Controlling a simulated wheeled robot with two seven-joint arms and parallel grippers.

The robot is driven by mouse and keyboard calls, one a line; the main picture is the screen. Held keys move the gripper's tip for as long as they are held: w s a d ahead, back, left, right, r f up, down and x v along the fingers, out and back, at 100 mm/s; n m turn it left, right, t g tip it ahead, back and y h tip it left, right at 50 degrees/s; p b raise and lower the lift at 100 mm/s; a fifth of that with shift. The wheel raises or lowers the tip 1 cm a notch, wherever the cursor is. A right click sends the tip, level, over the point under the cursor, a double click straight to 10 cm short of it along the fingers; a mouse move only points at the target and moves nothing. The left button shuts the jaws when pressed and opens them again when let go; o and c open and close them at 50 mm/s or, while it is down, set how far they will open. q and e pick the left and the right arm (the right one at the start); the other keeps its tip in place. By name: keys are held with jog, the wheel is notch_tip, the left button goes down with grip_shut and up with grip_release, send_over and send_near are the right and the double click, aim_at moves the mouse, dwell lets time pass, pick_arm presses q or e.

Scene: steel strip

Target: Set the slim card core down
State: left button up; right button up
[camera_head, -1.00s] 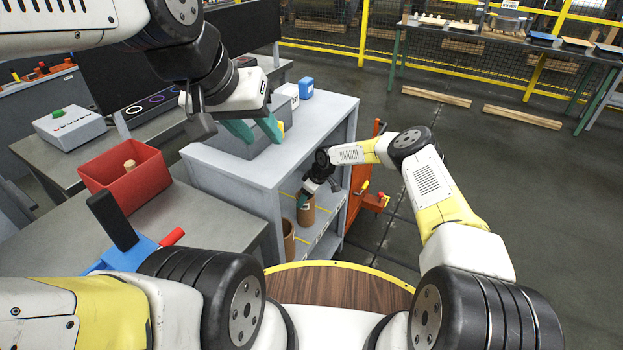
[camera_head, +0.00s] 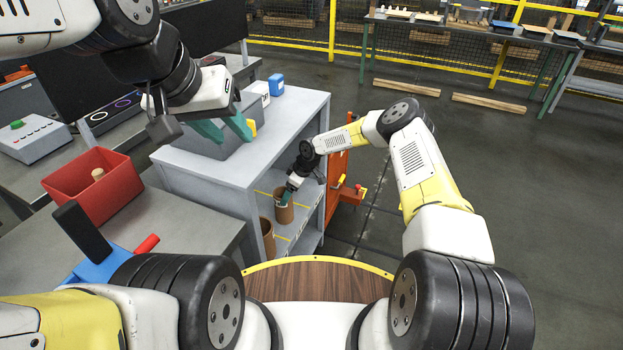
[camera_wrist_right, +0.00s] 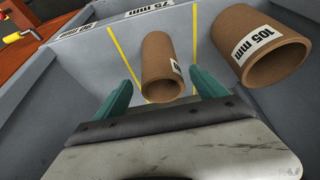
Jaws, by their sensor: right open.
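The slim card core (camera_head: 284,213), a brown tube, stands on the lower shelf of the grey rack. In the right wrist view the slim core (camera_wrist_right: 162,66) is between two yellow lines, below a "75 mm" label. My right gripper (camera_wrist_right: 161,80) is open, with one teal finger on each side of the core's near end and visible gaps. In the head view my right gripper (camera_head: 288,194) is at the core's top and partly hides it. My left gripper (camera_head: 222,131) is open and empty above the rack top.
A wider core (camera_wrist_right: 275,55) marked "105 mm" stands beside the slim one; it also shows in the head view (camera_head: 267,236). The grey rack (camera_head: 285,125) has its top board above the shelf. A red bin (camera_head: 92,187) sits on the left table.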

jog(key=s+d, duration=0.4)
jog(key=d, duration=0.5)
jog(key=s+d+r+m+t+h, duration=0.15)
jog(key=d+r, duration=0.25)
jog(key=r, duration=0.8)
jog(key=s+d+r+m+h, duration=0.1)
jog(key=s+d+r+m, duration=0.15)
jog(key=r, duration=0.85)
jog(key=s+d+r+m+h, duration=0.1)
jog(key=s+d+r, duration=0.25)
jog(key=r, duration=0.85)
jog(key=s+d+r+m+t, duration=0.2)
jog(key=s+d+r+m, duration=0.2)
jog(key=s+r, duration=0.85)
jog(key=s+r+m+y, duration=0.1)
jog(key=s+m, duration=0.3)
jog(key=s, duration=1.1)
jog(key=shift+d+r+t+y, duration=0.2)
jog(key=shift+r+t+y, duration=0.2)
jog(key=shift+r, duration=0.4)
